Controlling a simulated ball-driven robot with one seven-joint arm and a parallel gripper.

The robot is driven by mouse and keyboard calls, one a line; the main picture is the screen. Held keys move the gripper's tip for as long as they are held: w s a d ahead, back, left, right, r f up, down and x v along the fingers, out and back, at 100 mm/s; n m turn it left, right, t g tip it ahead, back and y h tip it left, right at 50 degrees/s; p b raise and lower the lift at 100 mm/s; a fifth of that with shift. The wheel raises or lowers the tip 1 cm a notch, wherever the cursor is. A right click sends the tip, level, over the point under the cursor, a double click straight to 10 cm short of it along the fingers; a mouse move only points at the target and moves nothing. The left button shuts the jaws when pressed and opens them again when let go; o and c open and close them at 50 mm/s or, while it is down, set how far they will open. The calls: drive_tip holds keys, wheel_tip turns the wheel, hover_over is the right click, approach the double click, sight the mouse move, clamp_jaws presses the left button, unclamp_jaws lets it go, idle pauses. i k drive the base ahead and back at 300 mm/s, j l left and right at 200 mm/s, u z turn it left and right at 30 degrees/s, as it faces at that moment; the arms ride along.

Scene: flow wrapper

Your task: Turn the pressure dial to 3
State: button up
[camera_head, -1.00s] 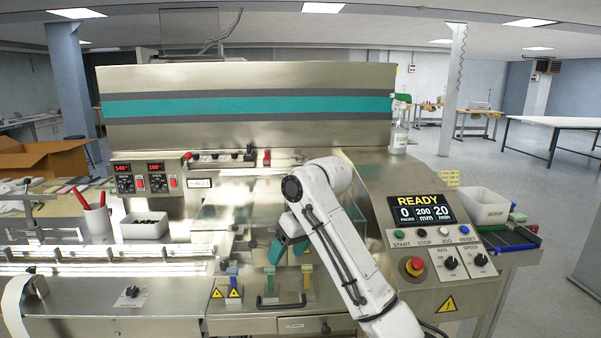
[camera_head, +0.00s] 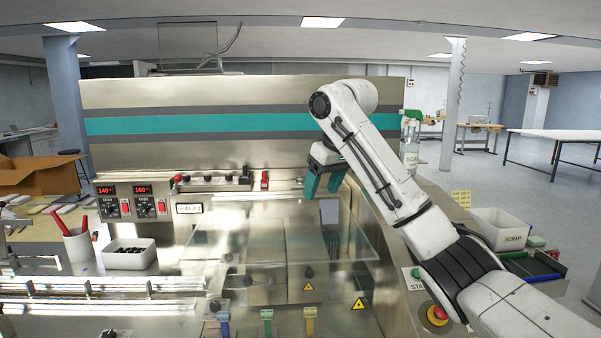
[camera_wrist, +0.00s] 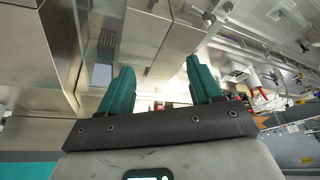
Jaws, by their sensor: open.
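My gripper (camera_head: 323,188) is raised in front of the steel machine's upper panel, above the clear guard. Its two teal fingers are apart and empty; they also show in the wrist view (camera_wrist: 159,75). No dial is readably marked as pressure. A black knob (camera_head: 108,334) sits at the bottom left edge of the head view, partly cut off. I cannot tell which is the pressure dial, and no pointer setting is readable. My gripper touches none of them.
The clear guard (camera_head: 350,235) spans the middle below my gripper. Two red temperature displays (camera_head: 124,190) are at left. A red emergency button (camera_head: 437,315) is beside my forearm, which hides most of the control panel. A spray bottle (camera_head: 411,150) stands at right.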

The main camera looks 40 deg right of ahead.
sight(299, 180)
drive_tip(key=i+l, duration=0.95)
